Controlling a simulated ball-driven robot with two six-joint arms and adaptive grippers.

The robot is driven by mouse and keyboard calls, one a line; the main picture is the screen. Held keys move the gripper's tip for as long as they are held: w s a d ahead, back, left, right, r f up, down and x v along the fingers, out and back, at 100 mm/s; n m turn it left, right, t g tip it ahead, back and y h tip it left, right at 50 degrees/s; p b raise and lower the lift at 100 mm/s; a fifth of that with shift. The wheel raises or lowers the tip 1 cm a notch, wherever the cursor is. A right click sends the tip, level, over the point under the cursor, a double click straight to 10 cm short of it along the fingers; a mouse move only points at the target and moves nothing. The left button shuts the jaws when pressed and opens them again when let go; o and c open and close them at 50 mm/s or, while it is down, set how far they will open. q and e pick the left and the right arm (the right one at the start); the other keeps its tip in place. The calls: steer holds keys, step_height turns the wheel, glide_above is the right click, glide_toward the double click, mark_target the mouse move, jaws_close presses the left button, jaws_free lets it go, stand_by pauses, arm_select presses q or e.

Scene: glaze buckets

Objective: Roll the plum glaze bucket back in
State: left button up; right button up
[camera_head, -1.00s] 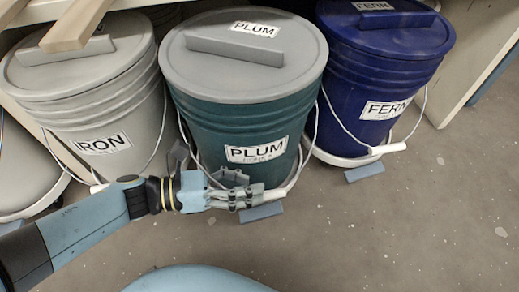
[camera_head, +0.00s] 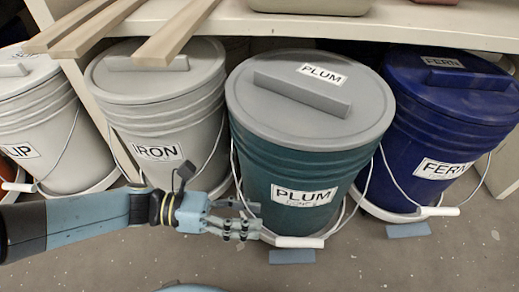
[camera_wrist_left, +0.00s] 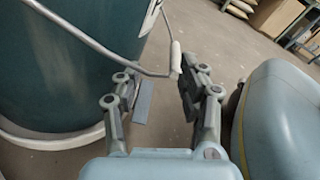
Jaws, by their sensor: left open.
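The plum glaze bucket (camera_head: 275,160) is teal with a grey lid (camera_head: 300,112) and a PLUM label. It stands upright at the front of the shelf, with a pale round base under it. Its wire handle hangs down in front, with a white grip (camera_head: 299,242). My left gripper (camera_head: 250,226) is open at the bucket's lower left front, by the left end of the grip. In the left wrist view the bucket (camera_wrist_left: 60,70) is left of my open fingers (camera_wrist_left: 160,85), and the grip (camera_wrist_left: 176,58) shows near the right fingertip. Whether they touch is unclear. My right gripper is out of view.
The grey IRON bucket (camera_head: 160,120) stands close left and the blue FERN bucket (camera_head: 445,125) close right. Another pale bucket (camera_head: 40,120) is far left. A white shelf (camera_head: 430,25) overhangs behind. Blue-grey blocks (camera_head: 292,257) (camera_head: 408,230) lie on the floor, clear in front.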

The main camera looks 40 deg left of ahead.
arm_select(q)
steer(key=shift+f+v, duration=0.15)
steer(key=shift+v, duration=1.1)
steer(key=shift+f+v, duration=0.15)
steer(key=shift+v, duration=1.15)
